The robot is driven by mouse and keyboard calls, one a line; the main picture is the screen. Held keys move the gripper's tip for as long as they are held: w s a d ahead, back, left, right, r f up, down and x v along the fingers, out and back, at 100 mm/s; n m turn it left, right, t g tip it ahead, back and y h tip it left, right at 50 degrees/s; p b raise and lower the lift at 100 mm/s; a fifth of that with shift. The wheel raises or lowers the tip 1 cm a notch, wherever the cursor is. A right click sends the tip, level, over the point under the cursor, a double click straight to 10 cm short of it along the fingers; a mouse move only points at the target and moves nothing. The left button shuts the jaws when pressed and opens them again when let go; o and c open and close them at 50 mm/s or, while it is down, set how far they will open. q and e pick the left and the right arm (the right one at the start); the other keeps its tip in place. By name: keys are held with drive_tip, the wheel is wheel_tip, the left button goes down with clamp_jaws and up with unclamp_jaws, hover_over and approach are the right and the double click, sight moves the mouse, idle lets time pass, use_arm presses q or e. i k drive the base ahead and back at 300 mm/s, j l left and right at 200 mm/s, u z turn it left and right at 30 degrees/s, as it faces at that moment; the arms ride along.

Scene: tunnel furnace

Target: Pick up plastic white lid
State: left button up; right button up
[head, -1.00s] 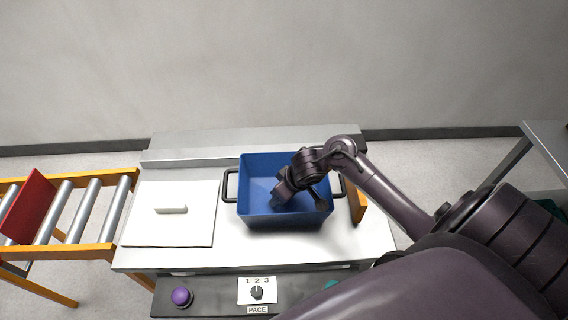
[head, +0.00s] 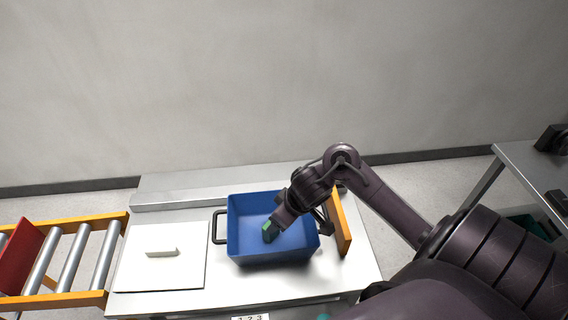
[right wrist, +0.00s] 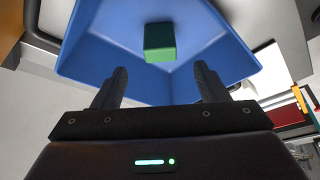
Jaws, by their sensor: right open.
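The white lid (head: 135,272) is a flat square plate with a raised bar handle (head: 161,252). It lies flat on the table, left of a blue bin (head: 270,258) in the head view. My right gripper (head: 274,224) points down over the bin, well to the right of the lid. Its two fingers (right wrist: 160,88) are spread apart with nothing between them in the right wrist view. My left gripper is not in view.
The bin has black side handles (head: 218,227). An orange panel (head: 341,222) stands right of it. A roller conveyor (head: 72,255) with a red panel (head: 20,258) is at the left. A grey table (head: 525,160) stands at the right. The space above the lid is clear.

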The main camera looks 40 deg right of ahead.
sight(166, 257)
drive_tip(key=k+j, duration=0.8)
